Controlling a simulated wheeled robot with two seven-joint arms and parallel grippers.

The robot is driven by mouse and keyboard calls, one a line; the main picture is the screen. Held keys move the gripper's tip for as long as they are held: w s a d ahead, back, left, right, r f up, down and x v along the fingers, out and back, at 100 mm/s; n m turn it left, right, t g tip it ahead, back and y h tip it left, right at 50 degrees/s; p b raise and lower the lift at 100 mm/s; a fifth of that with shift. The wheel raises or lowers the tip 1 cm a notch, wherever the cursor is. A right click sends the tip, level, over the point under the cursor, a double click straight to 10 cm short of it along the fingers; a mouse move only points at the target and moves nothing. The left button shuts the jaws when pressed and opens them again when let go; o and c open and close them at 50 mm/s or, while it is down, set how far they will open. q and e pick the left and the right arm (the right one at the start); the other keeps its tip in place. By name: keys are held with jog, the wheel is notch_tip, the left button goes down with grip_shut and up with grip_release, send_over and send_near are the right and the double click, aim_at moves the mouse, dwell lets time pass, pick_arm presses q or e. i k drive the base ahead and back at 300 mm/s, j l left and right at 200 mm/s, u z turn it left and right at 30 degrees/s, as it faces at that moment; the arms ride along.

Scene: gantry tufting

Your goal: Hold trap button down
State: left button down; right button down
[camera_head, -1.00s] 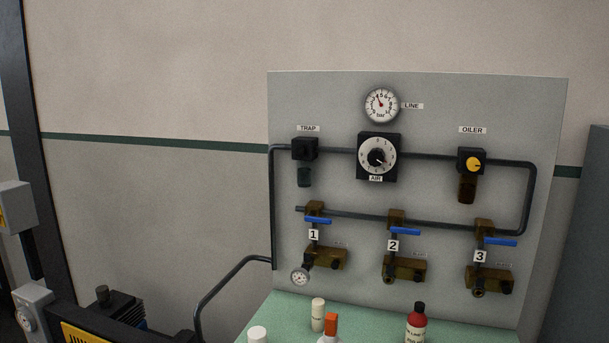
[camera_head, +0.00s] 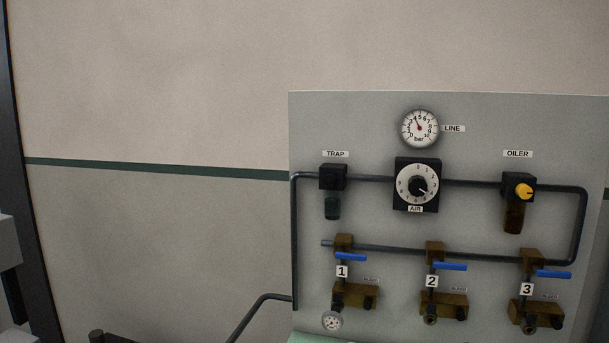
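The trap (camera_head: 333,177) is a black block on the pipe at the upper left of the grey panel, under a white TRAP label (camera_head: 335,154). A dark greenish bowl (camera_head: 332,207) hangs below it. I cannot make out a separate button on it from here. Neither of my grippers is in view, and nothing touches the trap.
The panel (camera_head: 350,115) also carries a line gauge (camera_head: 420,128), an AIR dial (camera_head: 417,184), an oiler (camera_head: 518,188) with a yellow knob, and three blue-handled valves (camera_head: 450,267). A green surface (camera_head: 310,338) lies below. A dark post (camera_head: 20,160) stands at left.

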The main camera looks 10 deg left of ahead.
aim_at(329, 180)
jog(key=i+j, duration=0.15)
jog(key=j, duration=0.2)
jog(key=i+j, duration=0.1)
jog(key=j, duration=0.25)
jog(key=i+j+z, duration=0.1)
jog(key=j, duration=0.2)
jog(key=i+j, duration=0.15)
jog(key=j, duration=0.2)
